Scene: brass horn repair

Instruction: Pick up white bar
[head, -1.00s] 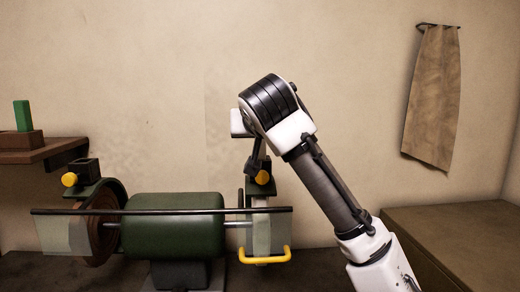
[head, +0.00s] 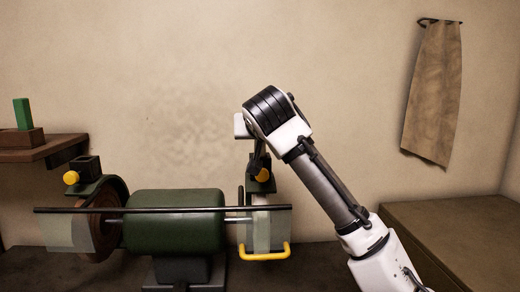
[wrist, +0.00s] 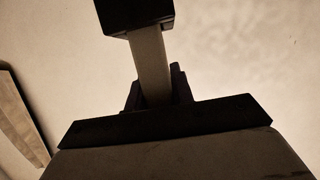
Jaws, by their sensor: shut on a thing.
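My gripper (wrist: 153,88) shows dark against the wall in the wrist view and is shut. A pale upright strip (wrist: 152,62), which appears to be the white bar, stands between its dark parts, with a black block (wrist: 135,16) across the strip's far end. In the head view my gripper (head: 257,158) is small and dark, just above the right black box with a yellow knob (head: 262,174). The white bar cannot be made out clearly there. Whether the gripper touches the box cannot be told.
A green-bodied machine (head: 178,214) stands on the dark bench, with a brown wheel at its left and a long dark rod (head: 165,210) across its front. A yellow handle (head: 265,254) is below right. A shelf (head: 45,151) holds a green bar. A cloth (head: 433,95) hangs right.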

